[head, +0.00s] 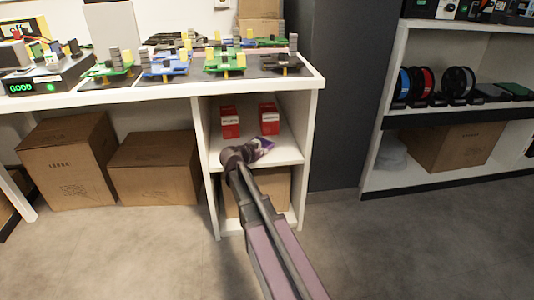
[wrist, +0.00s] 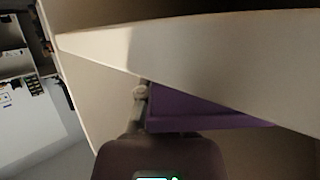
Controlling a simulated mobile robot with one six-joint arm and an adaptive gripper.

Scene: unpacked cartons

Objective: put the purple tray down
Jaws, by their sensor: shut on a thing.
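The purple tray (wrist: 195,108) shows in the wrist view as a flat-sided purple shape, partly hidden behind a pale board edge and by my wrist. In the head view only a small purple piece of it (head: 267,143) shows past the end of my arm. My gripper (head: 255,150) is at the open front of the white shelf unit, just above its middle shelf (head: 285,152). It is shut on the tray. The fingertips are mostly hidden, and I cannot tell whether the tray touches the shelf.
Two red boxes (head: 230,122) (head: 269,118) stand on the middle shelf behind my gripper. The white worktop (head: 310,83) above holds several circuit boards. Cardboard cartons (head: 66,160) (head: 155,168) stand to the left, under the worktop. The floor at right is clear.

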